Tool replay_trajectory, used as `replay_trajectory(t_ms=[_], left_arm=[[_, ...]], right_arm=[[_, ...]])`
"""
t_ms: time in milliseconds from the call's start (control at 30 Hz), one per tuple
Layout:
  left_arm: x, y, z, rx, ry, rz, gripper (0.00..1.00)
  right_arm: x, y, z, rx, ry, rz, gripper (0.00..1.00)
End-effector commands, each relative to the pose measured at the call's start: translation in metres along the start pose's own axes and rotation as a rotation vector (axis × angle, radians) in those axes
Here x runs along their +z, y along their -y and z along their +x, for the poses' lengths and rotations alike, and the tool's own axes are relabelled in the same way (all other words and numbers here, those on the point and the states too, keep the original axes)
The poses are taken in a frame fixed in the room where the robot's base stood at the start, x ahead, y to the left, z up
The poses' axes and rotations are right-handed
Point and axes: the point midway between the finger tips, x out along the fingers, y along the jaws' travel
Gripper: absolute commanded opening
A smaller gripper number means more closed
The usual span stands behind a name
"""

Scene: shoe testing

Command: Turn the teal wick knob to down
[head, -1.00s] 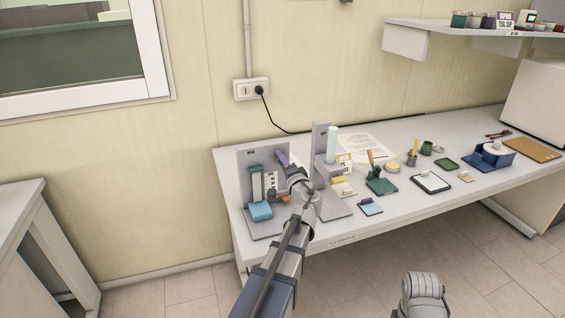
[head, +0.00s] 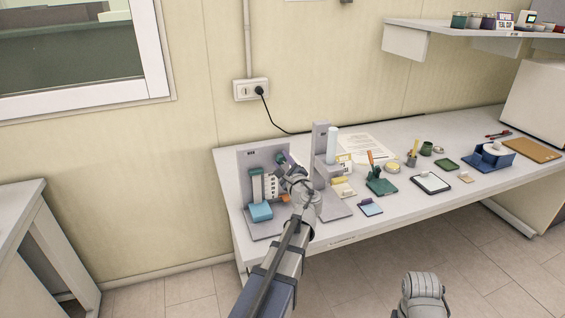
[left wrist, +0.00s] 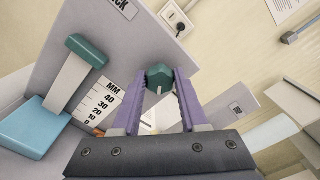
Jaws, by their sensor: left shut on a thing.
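The teal wick knob (left wrist: 158,74) is a faceted cap on the upright grey panel (left wrist: 195,50) of the wick stand. In the left wrist view it sits between the purple fingertips of my left gripper (left wrist: 160,84), which is shut on it. A pale pointer mark on the knob points toward the bottom of that view. In the head view the knob (head: 281,158) shows small beside the left gripper (head: 288,161), whose wrist partly covers the panel (head: 250,160). My right gripper is not seen.
A white MM scale (left wrist: 100,104), a teal-topped grey post (left wrist: 72,75) and a light-blue block (left wrist: 35,128) stand left of the knob. A grey stand with a white cylinder (head: 331,145) is close at the right. Several small items lie farther right on the bench.

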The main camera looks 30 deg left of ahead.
Motion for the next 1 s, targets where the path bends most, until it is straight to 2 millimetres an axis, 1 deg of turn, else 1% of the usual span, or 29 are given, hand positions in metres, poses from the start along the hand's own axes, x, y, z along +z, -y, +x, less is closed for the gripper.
replay_trajectory(t_ms=[200, 500, 700, 1000], left_arm=[[-0.0004, -0.0001, -0.0008, 0.001, -0.001, 0.198, 0.00], [-0.0005, 0.0002, -0.0009, 0.001, -0.001, 0.425, 0.00], [-0.0007, 0.0003, -0.0009, 0.002, -0.001, 0.523, 0.00], [-0.0007, 0.0003, -0.0010, 0.002, -0.002, 0.589, 0.00]], right_arm=[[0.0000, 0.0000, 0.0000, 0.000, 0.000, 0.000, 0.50], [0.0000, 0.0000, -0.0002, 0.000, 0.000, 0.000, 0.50], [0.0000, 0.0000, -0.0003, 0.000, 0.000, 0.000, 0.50], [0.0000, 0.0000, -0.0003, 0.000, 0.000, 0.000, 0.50]])
